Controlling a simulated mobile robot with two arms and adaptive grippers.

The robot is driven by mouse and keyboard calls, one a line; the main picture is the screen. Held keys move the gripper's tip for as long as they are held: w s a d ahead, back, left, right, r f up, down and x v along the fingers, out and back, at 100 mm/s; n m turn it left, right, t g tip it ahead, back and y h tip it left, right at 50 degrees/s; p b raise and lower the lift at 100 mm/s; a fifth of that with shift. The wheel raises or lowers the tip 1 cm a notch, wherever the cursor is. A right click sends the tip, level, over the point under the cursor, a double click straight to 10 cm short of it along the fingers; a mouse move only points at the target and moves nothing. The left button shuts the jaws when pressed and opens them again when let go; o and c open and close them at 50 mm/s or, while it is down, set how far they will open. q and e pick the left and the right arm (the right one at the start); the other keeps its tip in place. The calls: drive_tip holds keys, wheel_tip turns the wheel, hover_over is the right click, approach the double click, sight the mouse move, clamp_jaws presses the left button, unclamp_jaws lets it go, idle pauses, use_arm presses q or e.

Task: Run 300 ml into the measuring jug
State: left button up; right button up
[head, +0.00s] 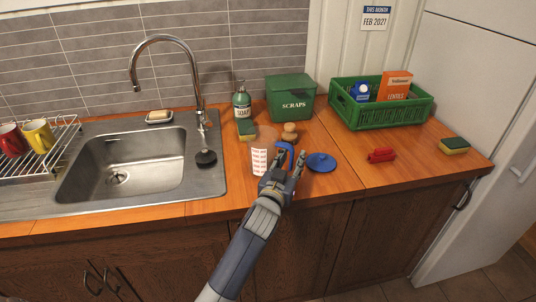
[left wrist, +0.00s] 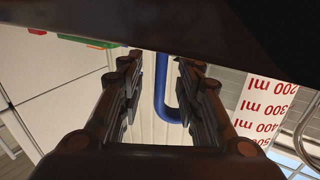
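The measuring jug (head: 260,157) stands upright on the wooden worktop right of the sink, clear with a white scale in red print and a blue handle (head: 285,152). My left gripper (head: 288,165) is at the handle side of the jug. In the left wrist view its fingers (left wrist: 157,85) are apart, with the blue handle (left wrist: 163,85) showing in the gap; I cannot tell whether they touch it. The jug's scale (left wrist: 266,105) shows at right. The tap (head: 165,40) arches over the sink (head: 125,165); no water shows. My right gripper is not in view.
A blue round lid (head: 321,162) lies right of the gripper, and a red object (head: 381,155) farther right. A green crate (head: 385,115) is back right.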

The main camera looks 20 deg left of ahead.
sight(291, 151)
use_arm(q)
clamp_jaws()
drive_tip(key=shift+r, duration=0.1)
drive_tip(key=shift+r, duration=0.2)
drive_tip(key=r, duration=0.3)
drive_tip(key=shift+s, duration=0.2)
drive_tip(key=s+d+r+b, duration=0.1)
drive_tip(key=s+d+b, duration=0.1)
drive_tip(key=s, duration=1.3)
drive_tip(key=shift+s+r, duration=0.2)
drive_tip(key=shift+r, duration=0.05)
drive_tip(key=shift+d, duration=0.1)
